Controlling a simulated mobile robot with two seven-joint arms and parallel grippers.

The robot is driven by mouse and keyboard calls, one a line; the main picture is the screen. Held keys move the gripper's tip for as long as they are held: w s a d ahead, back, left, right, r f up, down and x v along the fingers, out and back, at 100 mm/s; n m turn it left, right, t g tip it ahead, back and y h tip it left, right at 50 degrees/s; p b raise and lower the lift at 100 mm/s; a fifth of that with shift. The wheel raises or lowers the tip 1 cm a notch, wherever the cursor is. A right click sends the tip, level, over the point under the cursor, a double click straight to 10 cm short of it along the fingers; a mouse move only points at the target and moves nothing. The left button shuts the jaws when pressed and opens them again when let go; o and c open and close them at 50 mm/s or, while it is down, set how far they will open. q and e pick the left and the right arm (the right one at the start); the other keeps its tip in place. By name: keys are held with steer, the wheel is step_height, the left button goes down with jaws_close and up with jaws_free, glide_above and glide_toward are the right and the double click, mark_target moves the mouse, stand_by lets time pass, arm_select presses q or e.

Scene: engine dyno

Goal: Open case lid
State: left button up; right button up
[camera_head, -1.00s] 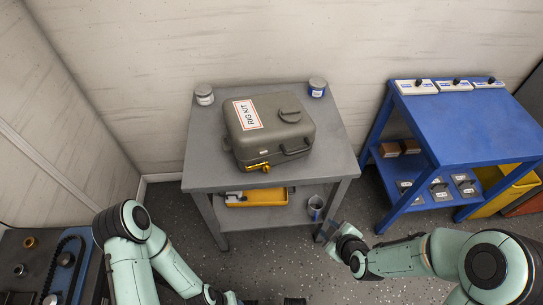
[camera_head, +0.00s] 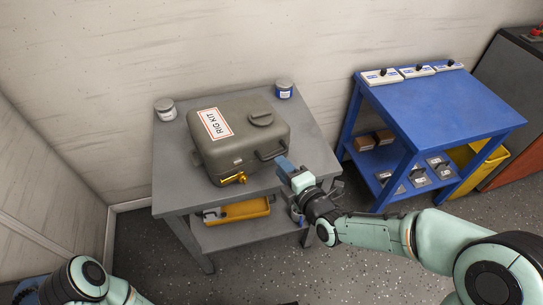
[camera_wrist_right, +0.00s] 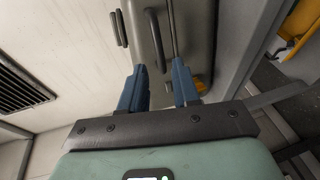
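The grey case (camera_head: 205,158) labelled RIG KIT sits closed on the grey table (camera_head: 325,160). A yellow latch (camera_head: 233,178) is on its front, and a dark handle (camera_head: 271,153) is to the right of the latch. My right gripper (camera_head: 284,164) is just in front of the case's right part, close to the handle. In the right wrist view its two blue fingers (camera_wrist_right: 160,85) are apart with nothing held between them. The handle (camera_wrist_right: 156,42) and case (camera_wrist_right: 198,30) lie beyond the fingertips; contact is not clear. My left gripper is out of view.
Two small jars stand at the table's back, one left (camera_head: 165,110) and one right (camera_head: 284,88). A yellow tray (camera_head: 245,210) is on the lower shelf. A blue bench (camera_head: 450,105) stands to the right.

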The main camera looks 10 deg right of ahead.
mark_target(272, 156)
steer(key=x, duration=0.6)
steer(key=shift+w, duration=0.15)
jaws_close()
